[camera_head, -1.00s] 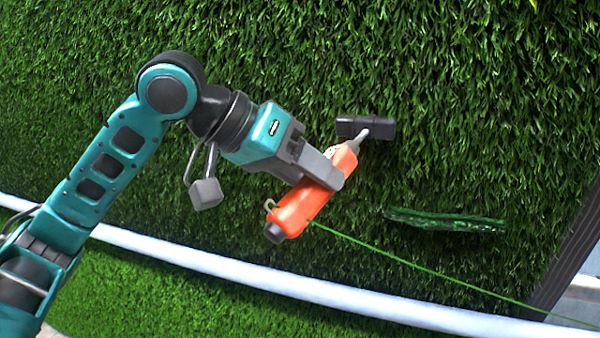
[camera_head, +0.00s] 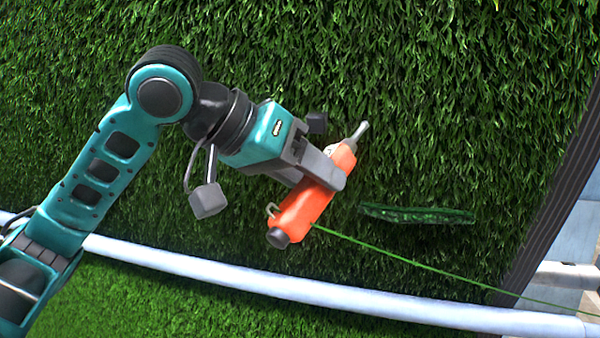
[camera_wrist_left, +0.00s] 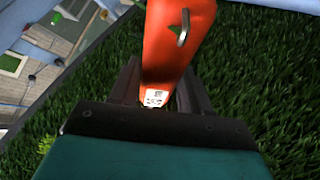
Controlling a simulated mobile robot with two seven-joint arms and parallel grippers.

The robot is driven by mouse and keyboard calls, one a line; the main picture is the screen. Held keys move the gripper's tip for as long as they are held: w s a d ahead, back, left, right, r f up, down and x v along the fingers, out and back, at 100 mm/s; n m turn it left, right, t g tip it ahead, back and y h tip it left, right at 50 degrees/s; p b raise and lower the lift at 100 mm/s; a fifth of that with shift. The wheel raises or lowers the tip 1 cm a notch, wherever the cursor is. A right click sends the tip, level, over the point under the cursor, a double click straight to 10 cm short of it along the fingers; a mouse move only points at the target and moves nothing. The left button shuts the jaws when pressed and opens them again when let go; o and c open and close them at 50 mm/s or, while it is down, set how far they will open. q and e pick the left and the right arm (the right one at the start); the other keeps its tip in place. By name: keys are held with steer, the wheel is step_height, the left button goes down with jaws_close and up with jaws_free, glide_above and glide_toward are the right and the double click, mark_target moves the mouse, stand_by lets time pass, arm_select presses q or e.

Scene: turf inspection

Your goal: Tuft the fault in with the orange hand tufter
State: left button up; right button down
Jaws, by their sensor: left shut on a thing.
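My left gripper (camera_head: 326,172) is shut on the orange hand tufter (camera_head: 298,212) in the head view. The tufter is tilted, its grey nozzle (camera_head: 358,134) toward the upper right and its dark end cap toward the lower left. A green yarn (camera_head: 420,264) runs from it to the lower right. The fault (camera_head: 416,215) is a long dark-green strip in the turf, right of the tufter and apart from it in the picture. In the left wrist view the tufter (camera_wrist_left: 172,45) stands between the fingers; its nozzle is out of sight. My right gripper is not in view.
A white pipe (camera_head: 250,283) crosses below. A dark ribbed edge (camera_head: 550,220) bounds the turf (camera_head: 440,60) at the right. Turf around the fault is clear.

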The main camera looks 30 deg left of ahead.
arm_select(q)
steer(key=shift+s+a+r, duration=0.1)
steer(key=shift+a, duration=0.8)
steer(key=shift+s+a+b, duration=0.25)
steer(key=shift+a+b, duration=0.2)
steer(key=shift+a, duration=0.55)
steer(key=shift+a, duration=0.1)
steer(key=shift+s+a+b, duration=0.3)
steer(key=shift+a+b, duration=0.1)
steer(key=shift+a, duration=0.4)
steer(key=shift+a, duration=0.1)
